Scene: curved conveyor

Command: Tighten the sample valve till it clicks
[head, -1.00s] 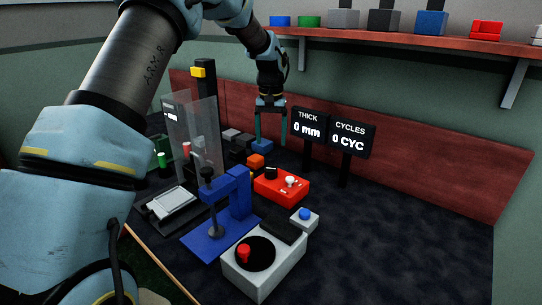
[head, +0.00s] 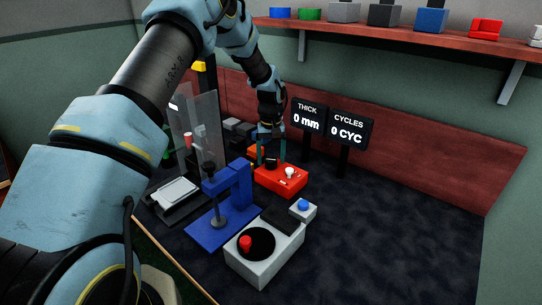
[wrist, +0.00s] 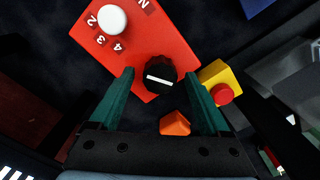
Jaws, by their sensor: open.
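A red box (head: 279,179) stands on the dark table, with a black knob (head: 271,164) and a white knob (head: 290,173) on top. In the wrist view, the black knob (wrist: 160,74) carries a white line, and the white knob (wrist: 112,19) has printed numbers beside it. I cannot tell from any label which knob is the sample valve. My gripper (head: 270,159) is open and points down over the black knob. In the wrist view, its two green fingers lie on either side of this knob, with gaps; contact is not visible.
An orange block (wrist: 175,123) and a yellow block with a red button (wrist: 220,78) lie close to the fingers. A blue press (head: 236,188) and a grey box with a red knob (head: 264,257) stand in front. Two displays stand behind. Table at right is clear.

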